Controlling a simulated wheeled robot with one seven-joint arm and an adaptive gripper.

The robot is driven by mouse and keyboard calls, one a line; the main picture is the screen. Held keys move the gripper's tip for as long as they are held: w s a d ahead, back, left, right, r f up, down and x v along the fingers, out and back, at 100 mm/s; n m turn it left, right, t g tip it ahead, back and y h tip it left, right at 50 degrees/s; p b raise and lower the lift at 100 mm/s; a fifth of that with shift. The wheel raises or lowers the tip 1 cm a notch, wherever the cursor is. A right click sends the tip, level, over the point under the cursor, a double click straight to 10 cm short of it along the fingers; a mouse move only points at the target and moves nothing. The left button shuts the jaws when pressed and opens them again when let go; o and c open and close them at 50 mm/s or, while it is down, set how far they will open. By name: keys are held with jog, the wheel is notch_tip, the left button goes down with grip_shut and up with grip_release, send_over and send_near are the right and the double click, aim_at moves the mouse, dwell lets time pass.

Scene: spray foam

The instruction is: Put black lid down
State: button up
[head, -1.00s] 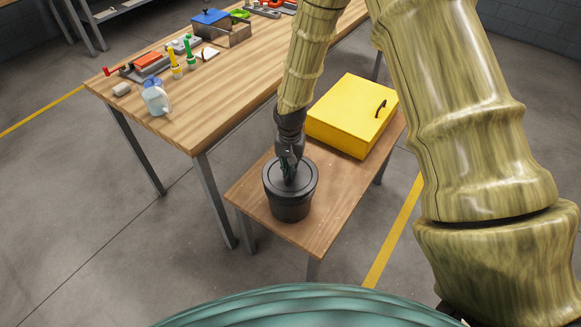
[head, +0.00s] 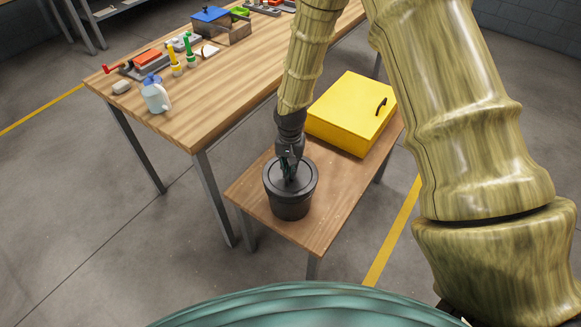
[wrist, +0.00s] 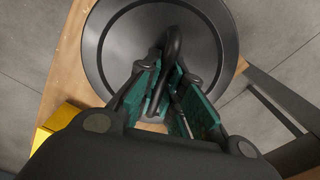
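The black lid (head: 305,172) is a round dark disc with a curved loop handle. In the head view it lies level over the mouth of the black bin (head: 291,205), and I see no clear gap between them. In the wrist view the lid (wrist: 108,45) fills the upper middle, with its handle (wrist: 173,40) rising between my fingers. My gripper (head: 289,168) comes down from above. In the wrist view its green-padded fingertips (wrist: 169,70) close in on both sides of the handle. The bin's inside is hidden.
The bin stands at the near end of a low wooden bench (head: 250,190). A yellow box (head: 345,112) sits behind it on the bench.

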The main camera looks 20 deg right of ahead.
jog(key=o, duration=0.4)
jog(key=shift+o, duration=0.2)
